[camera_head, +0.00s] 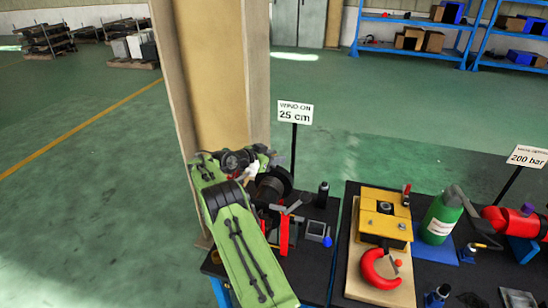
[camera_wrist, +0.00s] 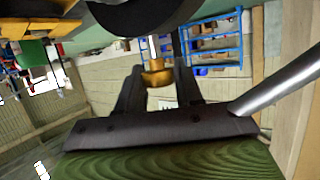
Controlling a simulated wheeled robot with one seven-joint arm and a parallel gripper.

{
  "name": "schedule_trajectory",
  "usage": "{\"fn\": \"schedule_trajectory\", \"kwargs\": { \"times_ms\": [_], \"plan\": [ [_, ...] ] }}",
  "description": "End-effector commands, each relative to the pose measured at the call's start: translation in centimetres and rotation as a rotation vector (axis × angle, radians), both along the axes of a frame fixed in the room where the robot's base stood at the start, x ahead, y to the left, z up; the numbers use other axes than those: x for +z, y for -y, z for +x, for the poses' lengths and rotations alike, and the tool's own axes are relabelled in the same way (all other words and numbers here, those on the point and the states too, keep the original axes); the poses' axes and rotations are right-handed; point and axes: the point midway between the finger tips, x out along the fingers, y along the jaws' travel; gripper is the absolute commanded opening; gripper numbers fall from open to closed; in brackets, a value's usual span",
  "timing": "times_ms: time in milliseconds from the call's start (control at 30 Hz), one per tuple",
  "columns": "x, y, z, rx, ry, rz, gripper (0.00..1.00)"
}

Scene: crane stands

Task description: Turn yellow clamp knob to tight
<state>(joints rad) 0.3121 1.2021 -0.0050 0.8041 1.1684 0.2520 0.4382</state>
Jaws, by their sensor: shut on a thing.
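The yellow clamp knob (camera_wrist: 156,77) sits between the two dark fingers of my gripper (camera_wrist: 158,86) in the wrist view. My gripper is shut on it. A short pale metal stem rises from the knob towards a large dark round part (camera_wrist: 140,14) at the top. In the head view my green arm reaches to the black drum (camera_head: 276,181) on the left stand, and my gripper is hard to make out there. I cannot pick out the knob in the head view. No tight mark is readable in either view.
A sign (camera_head: 295,112) reading "WIND ON 25 cm" stands behind the drum. A beige column (camera_head: 215,70) rises close to my arm. On the right stand are a yellow box (camera_head: 384,215), a red hook (camera_head: 381,268) and a green bottle (camera_head: 440,217). A grey rod (camera_wrist: 280,82) crosses the wrist view.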

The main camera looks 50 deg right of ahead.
Motion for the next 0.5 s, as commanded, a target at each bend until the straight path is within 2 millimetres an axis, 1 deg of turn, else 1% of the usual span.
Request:
{"fn": "schedule_trajectory", "kwargs": {
  "times_ms": [33,233,267,300,400,500],
  "plan": [
    [-0.28,-0.06,-0.01,0.001,-0.004,0.005,0.05],
    [-0.33,-0.05,-0.03,0.0,-0.006,0.006,0.05],
    [-0.34,-0.04,-0.03,0.0,-0.006,0.006,0.37],
    [-0.34,-0.04,-0.04,0.0,-0.006,0.006,0.43],
    [-0.27,-0.02,-0.04,0.001,-0.005,0.004,0.56],
    [-0.22,0.0,-0.04,0.001,-0.004,0.003,0.56]
  ]
}}
